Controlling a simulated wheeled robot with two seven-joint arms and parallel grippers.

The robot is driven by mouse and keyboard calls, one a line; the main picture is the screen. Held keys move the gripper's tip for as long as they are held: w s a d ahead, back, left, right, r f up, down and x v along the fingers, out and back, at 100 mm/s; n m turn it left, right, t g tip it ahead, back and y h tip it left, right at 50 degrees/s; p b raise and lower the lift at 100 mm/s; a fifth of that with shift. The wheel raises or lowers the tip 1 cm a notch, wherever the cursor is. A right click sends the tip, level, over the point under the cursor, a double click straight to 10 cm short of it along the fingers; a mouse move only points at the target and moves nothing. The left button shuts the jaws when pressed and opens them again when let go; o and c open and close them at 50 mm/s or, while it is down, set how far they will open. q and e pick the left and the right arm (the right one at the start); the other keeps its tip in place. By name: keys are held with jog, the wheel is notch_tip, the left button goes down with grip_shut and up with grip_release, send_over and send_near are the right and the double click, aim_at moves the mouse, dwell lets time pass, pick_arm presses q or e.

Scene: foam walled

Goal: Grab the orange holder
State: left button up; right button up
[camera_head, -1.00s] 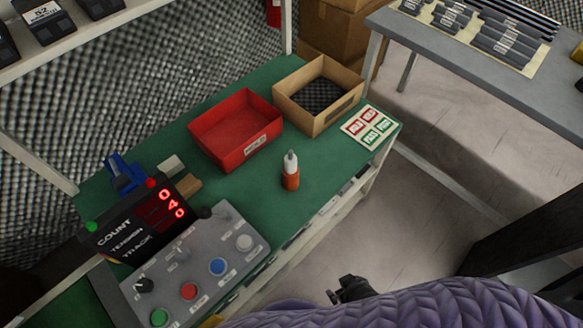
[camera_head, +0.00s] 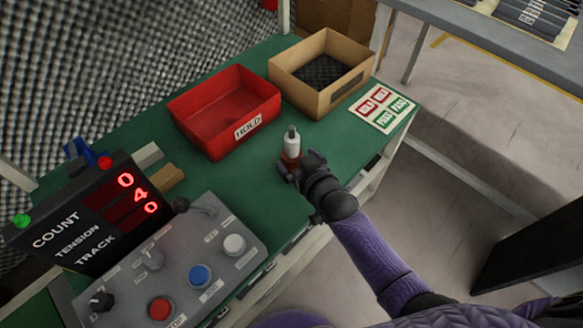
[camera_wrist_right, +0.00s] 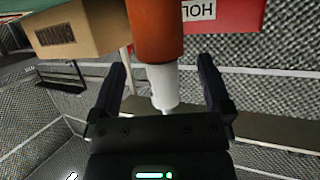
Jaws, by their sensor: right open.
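The orange holder (camera_head: 289,157) stands upright on the green bench top, with a white bottle-like piece with a grey tip (camera_head: 292,142) in its top. My right gripper (camera_head: 296,164) is right beside it and covers part of its lower body. In the right wrist view my right gripper (camera_wrist_right: 163,72) is open, its two fingers on either side of the white piece (camera_wrist_right: 163,88). The orange holder (camera_wrist_right: 156,32) lies just past the fingertips there, with gaps showing at both sides. My left gripper is not in view.
A red bin (camera_head: 215,112) marked HOLD and a cardboard box (camera_head: 352,91) stand behind the holder. A card of red and green labels (camera_head: 382,107) lies to the right. A control panel (camera_head: 178,270) and count display (camera_head: 100,215) fill the front left.

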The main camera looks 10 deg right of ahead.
aim_at(295, 158)
jog(key=b+x, duration=0.1)
jog(key=x, duration=0.2)
jog(key=shift+w+f+b, duration=0.2)
jog(key=shift+f+b, duration=0.2)
jog(key=shift+f, duration=0.05)
jog(key=shift+w+r, duration=0.1)
jog(key=shift+w, duration=0.1)
jog(key=shift+r, duration=0.15)
jog(key=c, duration=1.2)
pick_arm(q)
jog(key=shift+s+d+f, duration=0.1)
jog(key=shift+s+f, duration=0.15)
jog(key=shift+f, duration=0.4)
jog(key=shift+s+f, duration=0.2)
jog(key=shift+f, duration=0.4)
pick_arm(e)
jog(key=shift+c, duration=0.7)
